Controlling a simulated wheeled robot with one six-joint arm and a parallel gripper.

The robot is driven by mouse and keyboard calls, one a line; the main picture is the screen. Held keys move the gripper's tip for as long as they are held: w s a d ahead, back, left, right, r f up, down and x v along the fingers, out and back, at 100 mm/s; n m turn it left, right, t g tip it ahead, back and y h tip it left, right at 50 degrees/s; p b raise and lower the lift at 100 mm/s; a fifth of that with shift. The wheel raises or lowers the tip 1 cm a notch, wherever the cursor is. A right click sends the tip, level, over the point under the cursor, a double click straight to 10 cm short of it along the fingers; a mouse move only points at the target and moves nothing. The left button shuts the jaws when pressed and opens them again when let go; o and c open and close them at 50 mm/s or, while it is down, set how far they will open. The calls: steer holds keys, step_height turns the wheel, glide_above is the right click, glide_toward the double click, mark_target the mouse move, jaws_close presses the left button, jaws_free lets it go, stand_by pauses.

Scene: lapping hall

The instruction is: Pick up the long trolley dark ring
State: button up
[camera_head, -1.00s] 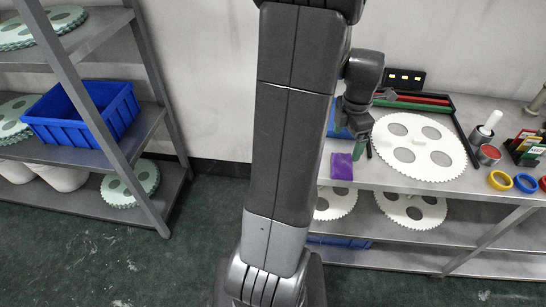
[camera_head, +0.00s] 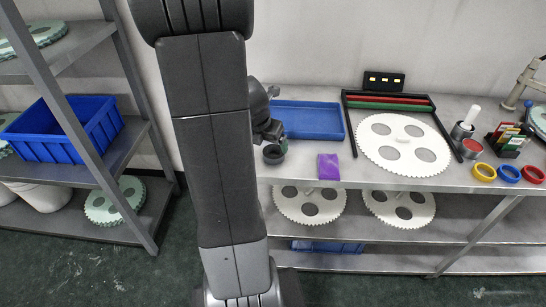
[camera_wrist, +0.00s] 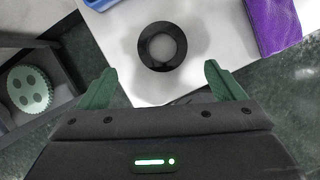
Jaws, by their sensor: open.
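The dark ring (camera_wrist: 162,46) lies on the pale trolley top near its front edge in the wrist view, with a light round middle. In the head view the dark ring (camera_head: 273,154) shows at the left end of the bench top, just below my gripper (camera_head: 275,133). In the wrist view my gripper (camera_wrist: 168,86) is open and empty. Its two green fingers stand apart on either side of the ring's line, and the ring lies beyond the fingertips, apart from them. In the head view my arm hides part of the bench's left end.
A purple packet (camera_head: 328,166) lies right of the ring, and a blue tray (camera_head: 306,120) lies behind it. A large toothed disc (camera_head: 404,144), yellow ring (camera_head: 484,172), blue ring (camera_head: 508,174) and red ring (camera_head: 532,174) are farther right. A shelf with a blue bin (camera_head: 66,128) stands left.

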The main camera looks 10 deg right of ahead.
mark_target(273, 151)
steer(key=shift+d+b+x, duration=0.15)
steer(key=shift+b+x, duration=0.3)
steer(key=shift+x, duration=1.3)
steer(key=shift+d+b+x, duration=0.1)
steer(key=shift+b+x, duration=0.35)
steer(key=shift+x, duration=1.3)
steer(key=shift+w+r, duration=0.1)
steer(key=shift+r, duration=0.05)
steer(key=shift+c, duration=0.4)
steer(key=c, duration=1.1)
